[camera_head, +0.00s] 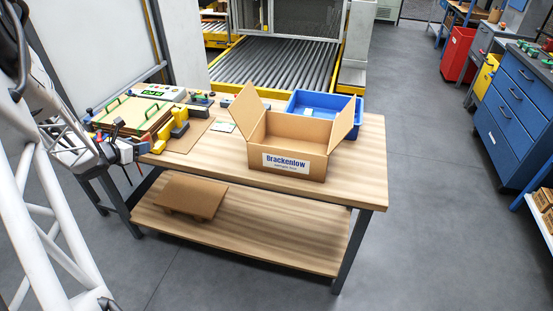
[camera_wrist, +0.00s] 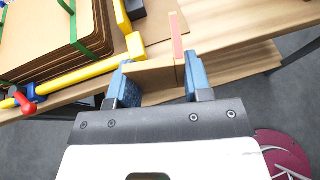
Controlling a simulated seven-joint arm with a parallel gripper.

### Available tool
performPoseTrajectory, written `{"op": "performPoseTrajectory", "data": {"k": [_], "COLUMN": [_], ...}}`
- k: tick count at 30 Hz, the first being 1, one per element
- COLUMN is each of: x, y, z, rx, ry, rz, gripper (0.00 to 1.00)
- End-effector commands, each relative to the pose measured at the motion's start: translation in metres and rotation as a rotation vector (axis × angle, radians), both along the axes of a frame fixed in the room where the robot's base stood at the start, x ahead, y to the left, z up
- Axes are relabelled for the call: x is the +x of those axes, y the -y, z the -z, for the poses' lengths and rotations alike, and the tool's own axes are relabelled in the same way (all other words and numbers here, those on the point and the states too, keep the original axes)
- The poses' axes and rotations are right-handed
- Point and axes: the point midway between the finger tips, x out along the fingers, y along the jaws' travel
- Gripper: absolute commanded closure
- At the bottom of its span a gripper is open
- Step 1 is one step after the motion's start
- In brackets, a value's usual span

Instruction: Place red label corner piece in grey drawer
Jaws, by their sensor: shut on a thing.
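My gripper (camera_wrist: 158,84) has blue-padded fingers shut on the red label corner piece (camera_wrist: 152,74). The piece is brown, with an upright wall bearing a red strip (camera_wrist: 178,45) close to the right finger in the wrist view. In the head view my gripper (camera_head: 126,152) is at the left front edge of the wooden table, beside the stacked boards; the piece is too small to make out there. A grey cabinet (camera_head: 488,40) stands at the far right, behind a blue drawer cabinet (camera_head: 512,104). I cannot tell whether a grey drawer there is open.
On the table (camera_head: 345,178) are strapped brown boards (camera_head: 130,112), yellow and black blocks (camera_head: 163,130), an open Brackenlow carton (camera_head: 295,155) and a blue tray (camera_head: 345,103). A red bin (camera_head: 458,52) stands near the cabinets. Clear grey floor lies between table and cabinets.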

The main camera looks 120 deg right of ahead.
Motion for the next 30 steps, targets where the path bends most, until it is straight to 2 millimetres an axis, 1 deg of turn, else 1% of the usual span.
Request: {"op": "performPoseTrajectory", "data": {"k": [1,3,11,17,20,24,30], "x": [-0.015,-0.033,-0.097,-0.142,-0.163,-0.189,-0.216], "y": [-0.005,-0.011,-0.040,-0.068,-0.091,-0.127,-0.172], "z": [0.004,0.009,0.028,0.041,0.042,0.043,0.046], "rx": [0.001,0.001,0.001,0.001,-0.001,0.000,0.000], "ry": [-0.001,-0.001,-0.001,-0.001,0.000,-0.001,0.000], "rz": [0.029,0.066,0.206,0.313,0.367,0.443,0.534], "gripper": [0.76,0.76,0.76,0.76,0.76,0.76,0.76]}}
